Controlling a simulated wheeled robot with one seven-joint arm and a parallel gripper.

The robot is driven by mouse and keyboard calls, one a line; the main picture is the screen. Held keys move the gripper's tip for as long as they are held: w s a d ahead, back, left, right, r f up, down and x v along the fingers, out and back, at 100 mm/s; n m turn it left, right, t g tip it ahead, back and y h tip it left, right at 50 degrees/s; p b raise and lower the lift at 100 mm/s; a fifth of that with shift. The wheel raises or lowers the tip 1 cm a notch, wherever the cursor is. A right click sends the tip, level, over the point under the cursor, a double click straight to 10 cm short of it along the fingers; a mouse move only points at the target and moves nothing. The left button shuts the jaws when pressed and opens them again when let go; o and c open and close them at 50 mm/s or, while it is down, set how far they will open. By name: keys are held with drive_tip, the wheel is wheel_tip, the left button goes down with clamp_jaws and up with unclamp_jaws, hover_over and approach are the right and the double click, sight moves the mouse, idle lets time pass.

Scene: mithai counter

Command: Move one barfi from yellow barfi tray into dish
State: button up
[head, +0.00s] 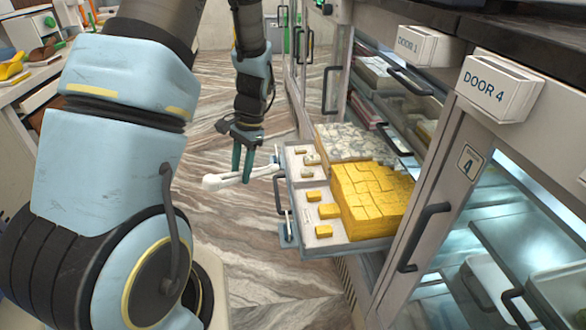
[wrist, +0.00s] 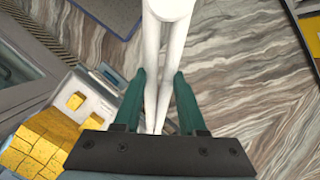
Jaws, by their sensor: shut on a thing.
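My gripper (head: 242,176) points down over the floor, left of the pulled-out drawer. Its green fingers are shut on white tongs (head: 222,182), which lie roughly level. The tongs also fill the middle of the wrist view (wrist: 165,28), between the fingers of my gripper (wrist: 160,74). The yellow barfi tray (head: 346,245) holds a stacked block of yellow barfi (head: 372,200). A few loose yellow pieces (head: 324,231) sit apart along its left side. The tongs are apart from these pieces. I cannot make out the dish in either view.
A pale grey-white block of sweets (head: 352,143) lies behind the yellow barfi, with small loose pieces beside it. The door marked 4 (head: 437,190) and its dark handle (head: 424,236) stand close on the right. Marbled floor (head: 262,262) is open left of the drawer.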

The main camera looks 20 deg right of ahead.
drive_tip(key=s+d+r+m+t+y+b, duration=0.1)
drive_tip(key=s+d+r+m+t+y, duration=0.2)
drive_tip(key=s+d+m, duration=0.4)
drive_tip(key=d+r+m+t, duration=0.1)
drive_tip(key=d+m, duration=0.1)
drive_tip(key=d, duration=0.2)
drive_tip(key=shift+s+d+r+y, duration=0.15)
drive_tip(key=shift+d+r+y, duration=0.05)
drive_tip(key=shift+r+y, duration=0.1)
drive_tip(key=o, duration=0.7)
drive_tip(key=shift+c, duration=0.2)
drive_tip(key=shift+o, duration=0.4)
drive_tip(key=shift+s+a+m+p, duration=0.3)
drive_tip(key=shift+m+p, duration=0.4)
drive_tip(key=shift+p, duration=0.45)
